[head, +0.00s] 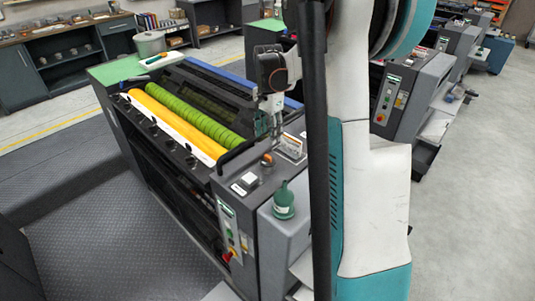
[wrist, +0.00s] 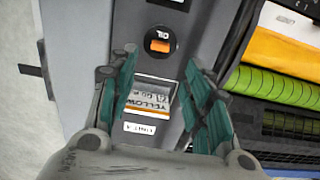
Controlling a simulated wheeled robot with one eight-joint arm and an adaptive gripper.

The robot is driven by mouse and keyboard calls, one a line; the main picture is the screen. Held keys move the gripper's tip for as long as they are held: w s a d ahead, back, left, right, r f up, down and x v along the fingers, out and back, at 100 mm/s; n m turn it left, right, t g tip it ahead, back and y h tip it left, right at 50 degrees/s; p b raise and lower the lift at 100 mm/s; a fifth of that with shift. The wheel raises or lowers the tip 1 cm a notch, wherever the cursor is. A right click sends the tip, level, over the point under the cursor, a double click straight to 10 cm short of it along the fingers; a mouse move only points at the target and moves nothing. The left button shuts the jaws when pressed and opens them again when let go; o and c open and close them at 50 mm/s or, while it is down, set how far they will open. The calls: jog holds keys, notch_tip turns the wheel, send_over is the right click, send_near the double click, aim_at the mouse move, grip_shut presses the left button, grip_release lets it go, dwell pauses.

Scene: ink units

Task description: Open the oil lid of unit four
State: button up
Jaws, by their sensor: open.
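The oil lid is an orange cap (wrist: 160,45) in a dark oval recess marked OIL, on the grey top of the ink unit; it looks closed. In the head view the orange cap (head: 266,159) sits on the unit's near end, beside a small tilted sign (head: 291,147). My gripper (wrist: 158,62) is open and empty, its teal fingers pointing towards the lid, which shows just beyond and between the tips. In the head view my gripper (head: 273,130) hangs above the unit, near the sign. The sign reads YELLOW (wrist: 150,98) in the wrist view; its unit number is not legible.
A green bottle (head: 284,202) stands on the unit's near corner. A black handle (head: 240,152) and yellow and green rollers (head: 195,118) lie left of the lid. More units (head: 400,95) stand at the right. Floor is clear at left and far right.

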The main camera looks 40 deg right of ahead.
aim_at(268, 156)
notch_tip(268, 156, down, 10)
jog(key=shift+r+b, duration=0.1)
jog(key=shift+b, duration=0.45)
jog(key=c, duration=1.1)
